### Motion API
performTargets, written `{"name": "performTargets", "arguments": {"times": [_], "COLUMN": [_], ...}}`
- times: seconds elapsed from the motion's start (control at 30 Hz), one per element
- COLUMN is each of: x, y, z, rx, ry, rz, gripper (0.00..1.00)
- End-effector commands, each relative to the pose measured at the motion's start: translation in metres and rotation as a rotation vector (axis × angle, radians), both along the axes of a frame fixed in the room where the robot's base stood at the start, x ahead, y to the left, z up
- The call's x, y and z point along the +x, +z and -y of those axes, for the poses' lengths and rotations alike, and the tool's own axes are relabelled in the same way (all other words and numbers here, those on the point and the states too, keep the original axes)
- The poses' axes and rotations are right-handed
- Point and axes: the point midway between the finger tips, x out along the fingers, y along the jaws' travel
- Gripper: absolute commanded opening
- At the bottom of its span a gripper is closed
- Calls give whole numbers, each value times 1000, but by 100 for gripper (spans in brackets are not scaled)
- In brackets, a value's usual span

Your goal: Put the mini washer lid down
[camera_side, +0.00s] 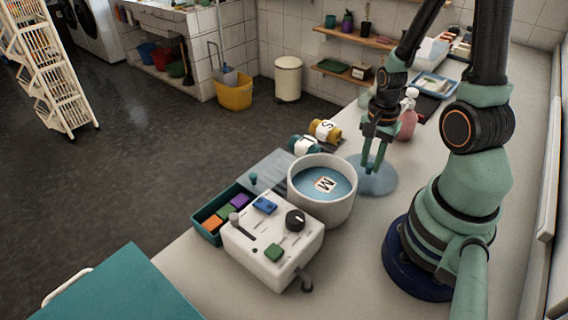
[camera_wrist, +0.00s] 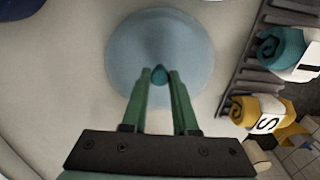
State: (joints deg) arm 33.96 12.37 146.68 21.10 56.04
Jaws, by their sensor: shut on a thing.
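The mini washer lid (camera_side: 377,182) is a translucent blue disc beside the washer tub, to its right in the side view. It also shows in the wrist view (camera_wrist: 160,40), with its small teal knob (camera_wrist: 159,75) between my fingertips. My gripper (camera_side: 372,167) points down and is shut on that knob; it also shows in the wrist view (camera_wrist: 160,76). I cannot tell whether the lid touches the counter. The mini washer (camera_side: 270,252) has a white control box and a round tub (camera_side: 340,208). The tub is uncovered and holds a cloth marked M in blue water.
A teal tray (camera_side: 205,234) with coloured blocks stands left of the washer. Rolled teal (camera_side: 303,147) and yellow (camera_side: 324,131) cloths lie on a rack behind the tub. A pink spray bottle (camera_side: 407,122) stands beyond the lid. The counter (camera_side: 345,270) in front is clear.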

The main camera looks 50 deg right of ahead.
Motion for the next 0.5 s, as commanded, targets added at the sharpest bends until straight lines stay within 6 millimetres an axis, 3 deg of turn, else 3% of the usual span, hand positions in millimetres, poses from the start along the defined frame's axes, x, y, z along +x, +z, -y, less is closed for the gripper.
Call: {"name": "performTargets", "arguments": {"times": [0.23, 0.27, 0.3, 0.33, 0.5], "x": [0, 0, 0, 0, 0], "y": [-2, -2, -2, -2, -2], "z": [0, 0, 0, 0, 0], "rx": [1, 0, 0, 0, 0], "ry": [0, 0, 0, 0, 0], "rz": [-2, -1, 0, 0, 0], "gripper": [0, 35, 50, 57, 57]}}
